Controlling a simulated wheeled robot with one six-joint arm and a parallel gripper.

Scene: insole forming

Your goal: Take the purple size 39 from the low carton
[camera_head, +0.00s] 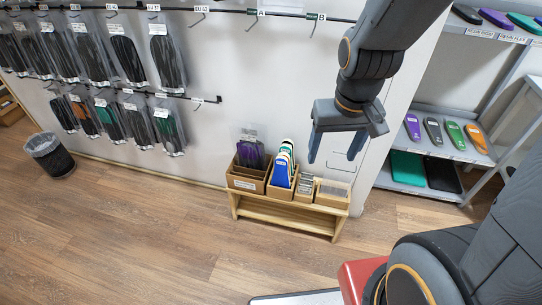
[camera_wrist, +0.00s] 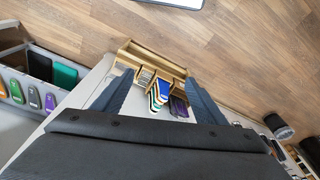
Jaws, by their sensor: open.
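Packs with a purple front (camera_head: 248,153) stand upright in the left carton (camera_head: 245,184) on a low wooden bench. I cannot read a size on them. The purple packs show small in the wrist view (camera_wrist: 179,106), between the fingers and close to the right one. My gripper (camera_head: 335,158) is open and empty, pointing down, above and to the right of the bench in the head view. It also shows in the wrist view (camera_wrist: 158,98), with its fingers spread and the bench well beyond them. The lower parts of the purple packs are hidden by the carton.
A second carton (camera_head: 281,190) with blue, white and green pieces stands right of the purple packs, then small boxes (camera_head: 331,190). Hanging insole packs (camera_head: 165,55) line the wall. A shelf rack (camera_head: 440,150) stands at right, a bin (camera_head: 50,155) at left. The floor before the bench is clear.

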